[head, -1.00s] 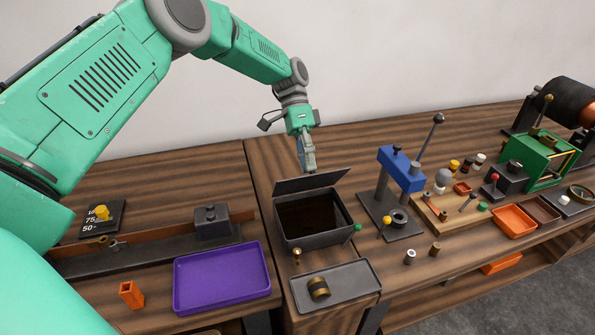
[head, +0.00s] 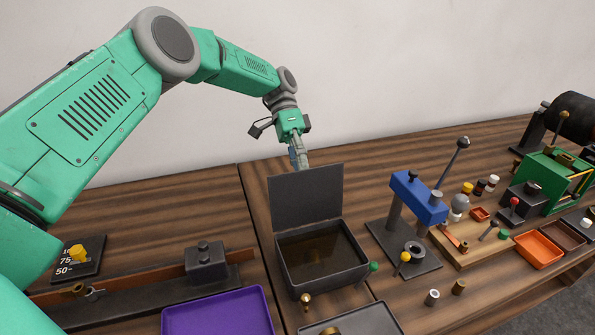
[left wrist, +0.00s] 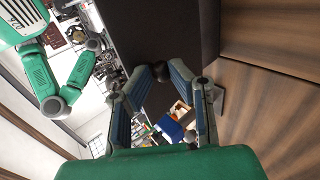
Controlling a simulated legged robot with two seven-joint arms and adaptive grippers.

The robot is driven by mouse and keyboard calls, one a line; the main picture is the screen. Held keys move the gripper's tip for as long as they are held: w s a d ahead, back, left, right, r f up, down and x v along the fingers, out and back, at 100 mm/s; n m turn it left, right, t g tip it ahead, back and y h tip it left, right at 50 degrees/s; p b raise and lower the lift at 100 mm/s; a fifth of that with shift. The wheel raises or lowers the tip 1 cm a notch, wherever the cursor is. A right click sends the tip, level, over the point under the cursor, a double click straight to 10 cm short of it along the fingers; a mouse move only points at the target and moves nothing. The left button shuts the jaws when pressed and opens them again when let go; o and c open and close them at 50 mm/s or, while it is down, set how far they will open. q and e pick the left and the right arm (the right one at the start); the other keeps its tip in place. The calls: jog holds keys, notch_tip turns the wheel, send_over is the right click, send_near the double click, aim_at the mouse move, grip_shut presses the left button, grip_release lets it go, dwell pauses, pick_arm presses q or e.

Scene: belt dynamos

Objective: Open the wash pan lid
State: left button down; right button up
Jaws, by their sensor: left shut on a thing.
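The wash pan (head: 322,283) is a dark grey box near the middle of the head view, with murky brownish liquid inside. Its flat dark lid (head: 306,199) stands up, about upright, along the pan's back edge, so the pan is open. In the left wrist view the lid (left wrist: 160,35) is a dark panel beyond the fingers. My left gripper (head: 299,160) reaches down behind the lid's top edge. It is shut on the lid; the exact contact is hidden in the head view. Its fingers also show in the left wrist view (left wrist: 160,75). My right gripper is not seen.
A blue-headed press (head: 418,198) with a lever stands right of the pan. A green-knobbed pin (head: 373,267) and a brass knob (head: 305,300) are close to the pan's front. A purple tray (head: 218,312) lies front left. The wood behind the press is clear.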

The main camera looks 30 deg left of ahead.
pick_arm(q)
jog(key=shift+s+d+f, duration=0.2)
jog(key=shift+s+f, duration=0.1)
jog(key=shift+f, duration=0.2)
jog(key=shift+s+d+f, duration=0.15)
jog(key=shift+s+f, duration=0.1)
jog(key=shift+f, duration=0.2)
jog(key=shift+a, duration=0.1)
jog(key=c, duration=1.4)
grip_release()
jog(key=shift+w+f, duration=0.15)
jog(key=shift+w, duration=0.05)
jog(key=shift+w+f, duration=0.1)
jog(key=shift+w, duration=0.1)
jog(key=shift+s, duration=0.1)
jog(key=shift+a+r, duration=0.1)
jog(key=shift+r, duration=0.1)
jog(key=r, duration=1)
jog(key=shift+w+r, duration=0.15)
jog(key=shift+w, duration=0.1)
